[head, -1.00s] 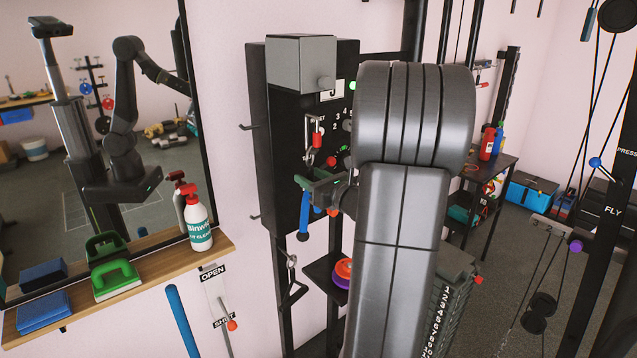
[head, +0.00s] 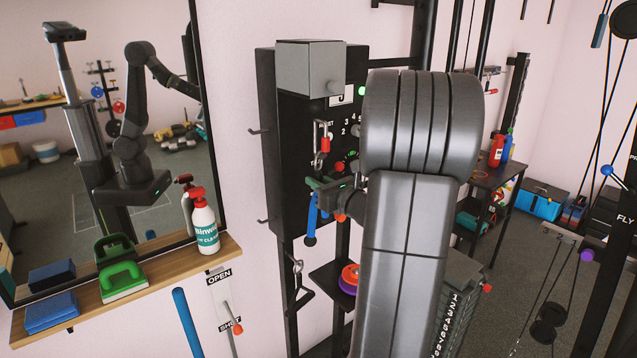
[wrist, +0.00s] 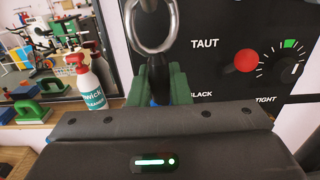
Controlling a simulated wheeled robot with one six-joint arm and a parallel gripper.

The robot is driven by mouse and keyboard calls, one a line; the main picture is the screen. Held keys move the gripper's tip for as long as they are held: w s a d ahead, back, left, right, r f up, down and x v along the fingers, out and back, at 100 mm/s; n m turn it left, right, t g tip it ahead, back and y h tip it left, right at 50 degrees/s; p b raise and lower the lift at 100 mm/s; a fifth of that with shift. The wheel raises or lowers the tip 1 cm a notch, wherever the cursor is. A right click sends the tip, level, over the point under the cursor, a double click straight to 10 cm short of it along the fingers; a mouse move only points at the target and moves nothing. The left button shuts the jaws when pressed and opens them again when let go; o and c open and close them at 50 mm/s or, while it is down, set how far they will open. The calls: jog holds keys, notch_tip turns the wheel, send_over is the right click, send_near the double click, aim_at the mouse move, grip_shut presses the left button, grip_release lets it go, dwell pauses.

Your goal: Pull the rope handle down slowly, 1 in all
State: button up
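The rope handle hangs in front of a black panel (head: 294,160). Its blue grip (head: 311,222) with a dark end shows below my gripper (head: 325,186) in the head view. In the wrist view, my gripper's green finger pads (wrist: 160,85) sit on both sides of the handle, with a little blue (wrist: 154,102) showing between them. A metal ring (wrist: 178,40) and a dark strap stand above the fingers. The gripper looks shut on the handle, though its housing hides most of the contact.
A small shelf with coloured discs (head: 350,279) lies below the handle. My arm hides the centre.

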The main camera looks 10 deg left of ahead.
grip_shut()
jog(key=shift+f+b, duration=1.1)
jog(key=shift+f, duration=0.15)
jog(key=shift+f+b, duration=1.05)
jog(key=shift+f, duration=0.15)
jog(key=shift+f+b, duration=1.05)
jog(key=shift+f, duration=0.2)
